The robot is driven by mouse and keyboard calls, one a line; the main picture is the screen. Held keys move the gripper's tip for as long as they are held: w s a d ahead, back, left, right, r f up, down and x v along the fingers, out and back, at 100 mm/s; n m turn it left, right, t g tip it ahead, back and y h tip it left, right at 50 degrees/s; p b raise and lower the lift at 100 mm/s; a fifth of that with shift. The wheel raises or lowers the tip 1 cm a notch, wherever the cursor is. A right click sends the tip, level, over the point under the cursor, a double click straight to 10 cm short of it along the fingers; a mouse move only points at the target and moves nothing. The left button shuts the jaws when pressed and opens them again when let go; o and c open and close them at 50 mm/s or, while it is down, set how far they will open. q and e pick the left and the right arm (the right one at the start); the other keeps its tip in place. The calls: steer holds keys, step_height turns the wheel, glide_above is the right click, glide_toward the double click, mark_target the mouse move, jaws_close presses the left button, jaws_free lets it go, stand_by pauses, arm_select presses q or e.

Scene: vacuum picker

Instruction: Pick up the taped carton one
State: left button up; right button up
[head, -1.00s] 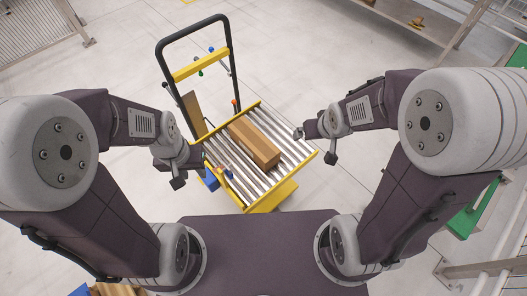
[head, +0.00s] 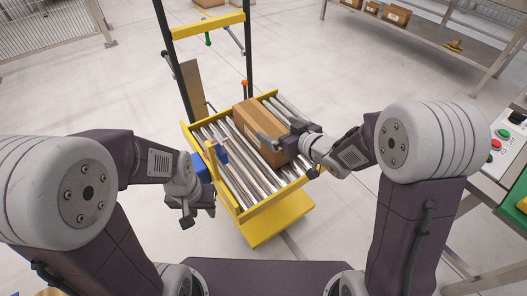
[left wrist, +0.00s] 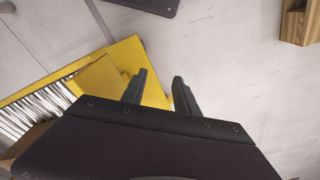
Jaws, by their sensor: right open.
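The taped carton (head: 259,113) is a brown box lying on the silver rollers of a yellow-framed cart (head: 268,213). My right gripper (head: 273,138) is open at the carton's near right side, its fingers overlapping the box in the head view; I cannot tell whether they touch it. My left gripper (head: 187,217) hangs left of the cart's near corner, away from the carton.
The cart has black uprights with a yellow crossbar (head: 208,25), and a brown board (head: 192,88) stands at its left. A blue part (head: 202,168) sits on its left edge. A shelf with cartons (head: 396,16) is at back right; a control panel (head: 499,150) stands right.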

mark_target(264, 122)
arm_select(q)
steer(key=shift+f, duration=0.6)
arm_select(e)
steer(key=shift+a+f, duration=0.35)
steer(key=shift+f, duration=0.15)
steer(key=b+x, duration=0.2)
steer(key=x, duration=0.1)
steer(key=shift+w+a+f, duration=0.15)
steer(key=shift+w, duration=0.15)
steer(key=b+x, duration=0.3)
steer(key=x, duration=0.1)
steer(key=shift+w, duration=0.4)
steer(key=shift+w+a, duration=0.2)
steer(key=shift+w, duration=0.05)
arm_select(q)
step_height(264, 122, down, 5)
steer(key=shift+r, duration=0.15)
